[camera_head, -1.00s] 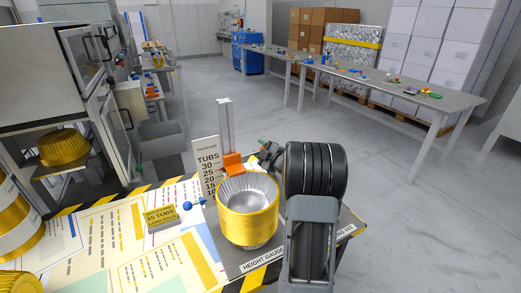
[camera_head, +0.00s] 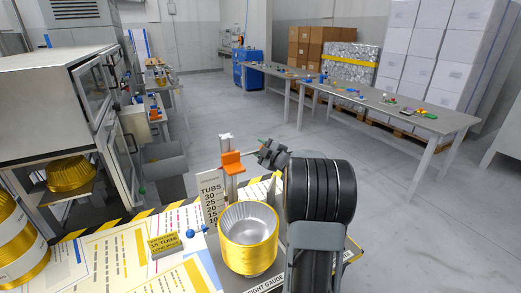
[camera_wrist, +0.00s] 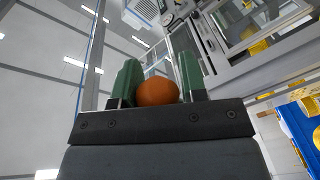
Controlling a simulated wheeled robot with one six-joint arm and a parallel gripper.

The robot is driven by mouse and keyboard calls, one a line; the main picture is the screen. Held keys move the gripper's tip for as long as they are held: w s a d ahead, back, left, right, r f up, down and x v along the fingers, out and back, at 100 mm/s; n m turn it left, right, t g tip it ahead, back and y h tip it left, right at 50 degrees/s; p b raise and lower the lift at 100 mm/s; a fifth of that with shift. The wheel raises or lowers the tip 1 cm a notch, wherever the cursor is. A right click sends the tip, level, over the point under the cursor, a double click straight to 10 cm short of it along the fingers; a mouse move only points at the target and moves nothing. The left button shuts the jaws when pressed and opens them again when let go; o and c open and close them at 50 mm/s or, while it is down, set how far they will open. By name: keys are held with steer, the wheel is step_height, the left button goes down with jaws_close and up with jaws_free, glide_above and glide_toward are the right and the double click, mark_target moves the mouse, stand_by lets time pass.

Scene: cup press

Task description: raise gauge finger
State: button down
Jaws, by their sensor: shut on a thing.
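The orange gauge finger (camera_head: 232,162) is on the upright grey post (camera_head: 227,185) of the height gauge, near the post's top and above the stack of gold tubs (camera_head: 248,242). Clear space shows between finger and tub rim. My gripper (camera_head: 262,148) is beside the post on its right; the arm partly hides it. In the wrist view, the green fingers of my gripper (camera_wrist: 160,78) are shut on a rounded orange knob (camera_wrist: 157,93). The knob's join to the gauge finger is hidden.
A scale board (camera_head: 211,200) stands left of the post. A yellow sign block (camera_head: 164,244) and a blue knob (camera_head: 190,234) are left of the tubs. A press cabinet (camera_head: 60,110) with a gold tub inside stands at left. Open floor lies behind the bench.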

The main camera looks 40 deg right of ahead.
steer(key=c, duration=0.9)
jaws_free()
steer(key=shift+d+r, duration=0.1)
steer(key=shift+r, duration=0.45)
steer(key=shift+o, duration=0.8)
steer(key=shift+s+f, duration=0.1)
steer(key=shift+f, duration=0.05)
steer(key=s, duration=1.3)
steer(key=shift+s+d, duration=0.25)
steer(key=shift+d, duration=0.05)
